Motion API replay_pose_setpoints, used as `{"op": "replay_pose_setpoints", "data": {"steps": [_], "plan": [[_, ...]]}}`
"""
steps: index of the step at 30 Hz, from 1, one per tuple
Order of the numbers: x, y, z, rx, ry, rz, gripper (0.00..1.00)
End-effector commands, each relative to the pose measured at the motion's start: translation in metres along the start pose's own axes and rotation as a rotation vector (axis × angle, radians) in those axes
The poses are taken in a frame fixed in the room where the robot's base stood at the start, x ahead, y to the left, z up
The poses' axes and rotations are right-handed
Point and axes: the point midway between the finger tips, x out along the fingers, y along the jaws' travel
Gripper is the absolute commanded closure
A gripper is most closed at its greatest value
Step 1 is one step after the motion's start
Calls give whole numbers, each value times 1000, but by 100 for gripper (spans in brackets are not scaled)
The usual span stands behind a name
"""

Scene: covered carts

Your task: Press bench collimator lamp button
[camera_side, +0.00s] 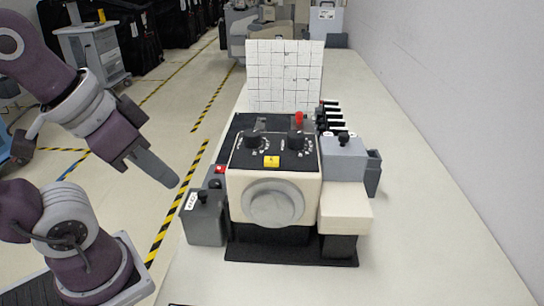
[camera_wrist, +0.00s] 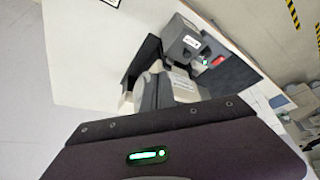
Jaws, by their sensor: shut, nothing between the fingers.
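The bench collimator (camera_side: 247,200) stands on the white bench in the side view, cream-fronted with a large grey round knob (camera_side: 273,203). My gripper (camera_side: 174,181) is shut and empty, pointing down and right. In the side view it is left of the collimator, apart from it and above the grey box at its left. In the wrist view a grey box (camera_wrist: 181,42) shows near the top.
The grey box (camera_side: 206,220) with a black knob sits close to the gripper's tip. A small red part (camera_side: 220,169) is behind it. A white gridded board (camera_side: 285,75) stands behind the collimator. The bench (camera_side: 420,240) is clear to the right, beside a white wall.

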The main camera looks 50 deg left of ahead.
Motion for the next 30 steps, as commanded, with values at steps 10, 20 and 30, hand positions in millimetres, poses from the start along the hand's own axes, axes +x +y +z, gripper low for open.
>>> {"op": "replay_pose_setpoints", "data": {"steps": [10,20,30], "plan": [[0,0,0,0,0,0,100],[-1,0,-8,-26,11,-2,100],[-10,26,-138,-506,208,62,100]]}}
